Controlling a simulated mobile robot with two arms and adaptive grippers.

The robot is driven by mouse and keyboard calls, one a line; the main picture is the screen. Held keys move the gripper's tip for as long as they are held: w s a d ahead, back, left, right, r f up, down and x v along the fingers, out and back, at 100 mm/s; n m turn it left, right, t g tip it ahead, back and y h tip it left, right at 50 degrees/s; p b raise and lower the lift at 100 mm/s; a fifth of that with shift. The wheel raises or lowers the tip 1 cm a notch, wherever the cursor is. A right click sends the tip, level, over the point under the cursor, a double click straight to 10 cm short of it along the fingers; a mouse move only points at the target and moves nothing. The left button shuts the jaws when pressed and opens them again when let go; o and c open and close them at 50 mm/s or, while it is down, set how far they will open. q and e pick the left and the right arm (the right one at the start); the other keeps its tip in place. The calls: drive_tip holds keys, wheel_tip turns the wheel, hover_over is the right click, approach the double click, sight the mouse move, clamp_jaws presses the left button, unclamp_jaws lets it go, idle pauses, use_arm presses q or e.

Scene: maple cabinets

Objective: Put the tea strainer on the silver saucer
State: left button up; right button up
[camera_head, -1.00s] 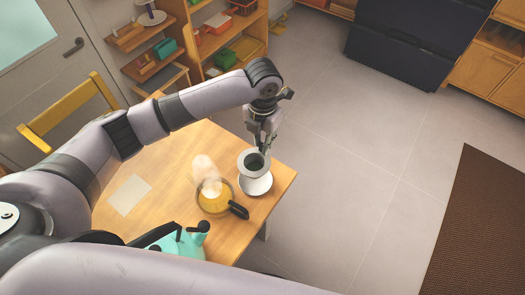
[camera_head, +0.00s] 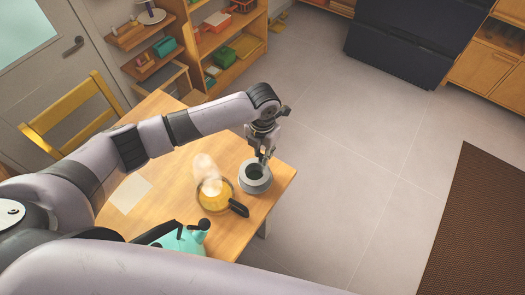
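The tea strainer (camera_head: 249,173) is a grey round piece with a wide rim and a dark opening, at the right part of the wooden table. My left gripper (camera_head: 265,156) comes down from above and is shut on the strainer's far rim. The silver saucer (camera_head: 256,190) lies right beneath, mostly hidden by the strainer, with only a pale edge showing. The strainer looks level and very low over the saucer; I cannot tell for sure whether they touch.
A glass vessel of amber liquid (camera_head: 213,195) with a black handle (camera_head: 238,208) stands close to the left of the saucer. A teal pot (camera_head: 183,240) is at the near edge, a pale sheet (camera_head: 130,194) at left. The table's right edge is near the saucer.

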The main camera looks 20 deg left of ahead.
use_arm(q)
drive_tip(key=o, duration=0.4)
drive_tip(key=shift+c, duration=0.2)
drive_tip(key=shift+r, duration=0.25)
drive_tip(key=shift+w+r, duration=0.1)
drive_tip(key=shift+r, duration=0.25)
wheel_tip(320, 180, up, 11)
drive_tip(key=b, duration=0.1)
drive_tip(key=shift+d, duration=0.1)
